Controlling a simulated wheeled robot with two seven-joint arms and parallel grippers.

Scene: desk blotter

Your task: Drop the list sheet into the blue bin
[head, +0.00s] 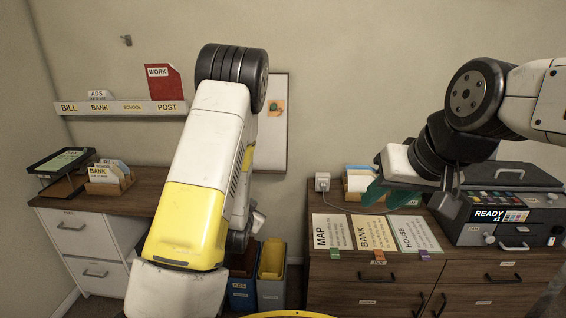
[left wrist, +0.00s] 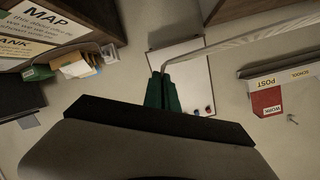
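A thin pale sheet, seen nearly edge-on in the left wrist view (left wrist: 240,46), runs from between the green fingers of my left gripper (left wrist: 163,85) to the right. The fingers are close together on it. It looks like the list sheet, but no print on it is readable. In the head view my left arm hides the left gripper and the sheet. The blue bin (head: 241,297) stands on the floor between the cabinets, partly behind my left arm. My right gripper (head: 390,194) is open and empty above the right cabinet.
A grey bin with a yellow inside (head: 272,295) stands right of the blue bin. Sheets marked MAP (head: 333,232), BANK (head: 373,232) and HOUSE (head: 413,234) lie on the right cabinet, beside a printer (head: 500,205). A card box (head: 108,182) stands on the left cabinet.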

